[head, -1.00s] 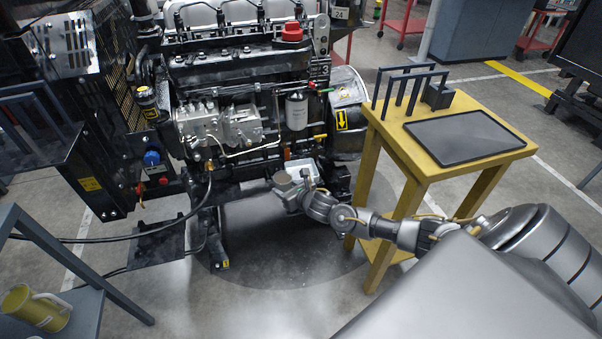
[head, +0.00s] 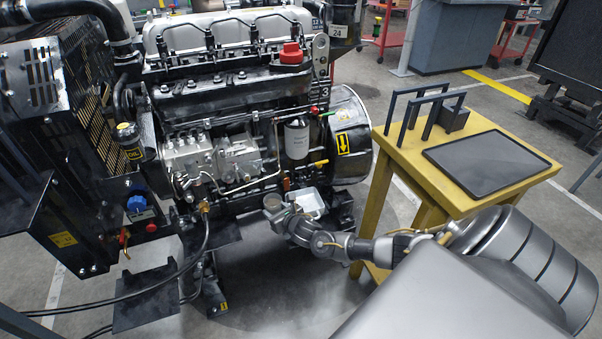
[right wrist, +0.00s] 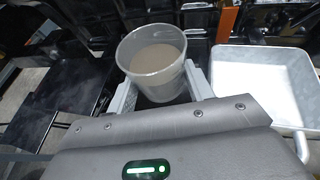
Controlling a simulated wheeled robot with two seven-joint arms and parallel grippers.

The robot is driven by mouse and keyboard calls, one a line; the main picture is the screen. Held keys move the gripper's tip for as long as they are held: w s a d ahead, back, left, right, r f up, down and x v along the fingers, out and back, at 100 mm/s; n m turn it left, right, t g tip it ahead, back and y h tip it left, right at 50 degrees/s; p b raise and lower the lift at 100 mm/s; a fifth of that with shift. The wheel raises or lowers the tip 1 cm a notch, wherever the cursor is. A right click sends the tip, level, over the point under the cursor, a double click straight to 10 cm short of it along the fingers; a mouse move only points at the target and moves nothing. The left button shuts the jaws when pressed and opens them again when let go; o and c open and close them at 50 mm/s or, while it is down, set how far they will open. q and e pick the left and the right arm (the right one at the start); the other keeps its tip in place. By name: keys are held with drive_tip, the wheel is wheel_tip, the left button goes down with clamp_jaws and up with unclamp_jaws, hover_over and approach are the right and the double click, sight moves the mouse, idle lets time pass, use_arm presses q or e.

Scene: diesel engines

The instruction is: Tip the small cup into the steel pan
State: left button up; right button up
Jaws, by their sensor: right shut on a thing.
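The small cup (right wrist: 152,68) is a translucent cup with a greyish-brown content, and it looks close to upright in the right wrist view. My right gripper (right wrist: 158,92) is shut on it, one finger on each side. In the head view the cup (head: 272,203) and my right gripper (head: 283,213) are low in front of the engine. The steel pan (right wrist: 262,85) is a square, shallow metal pan just right of the cup; it looks empty. In the head view the pan (head: 309,203) sits partly behind my right arm. My left gripper is out of view.
The engine (head: 235,130) with its hoses stands right behind the cup and pan. A yellow table (head: 440,180) with a black tray (head: 487,163) and dark handles stands to the right. A black hose (head: 180,270) runs at the left. Floor is open in front.

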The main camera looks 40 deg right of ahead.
drive_tip(key=shift+d, duration=0.1)
drive_tip(key=shift+s+d, duration=0.1)
drive_tip(key=shift+s+d+r+m+y+b, duration=0.1)
drive_tip(key=shift+d+m+y+b, duration=0.2)
drive_tip(key=shift+m+y+b, duration=0.25)
drive_tip(key=shift+d+r+m, duration=0.15)
drive_tip(key=shift+r+m, duration=0.05)
drive_tip(key=shift+m, duration=0.05)
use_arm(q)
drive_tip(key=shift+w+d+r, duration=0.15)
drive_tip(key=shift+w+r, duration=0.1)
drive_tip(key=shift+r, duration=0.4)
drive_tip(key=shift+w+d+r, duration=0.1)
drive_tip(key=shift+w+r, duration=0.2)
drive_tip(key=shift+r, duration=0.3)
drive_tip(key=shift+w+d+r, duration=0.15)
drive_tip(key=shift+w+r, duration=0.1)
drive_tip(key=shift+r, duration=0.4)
use_arm(e)
drive_tip(key=shift+s+d+r+m+t+y, duration=0.2)
drive_tip(key=shift+d+r+m+t+y, duration=0.3)
drive_tip(key=shift+d+r+m, duration=0.35)
use_arm(q)
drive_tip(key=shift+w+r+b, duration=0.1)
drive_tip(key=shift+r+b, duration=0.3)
drive_tip(key=shift+b, duration=0.1)
use_arm(e)
drive_tip(key=shift+d+m, duration=0.25)
drive_tip(key=shift+m, duration=0.1)
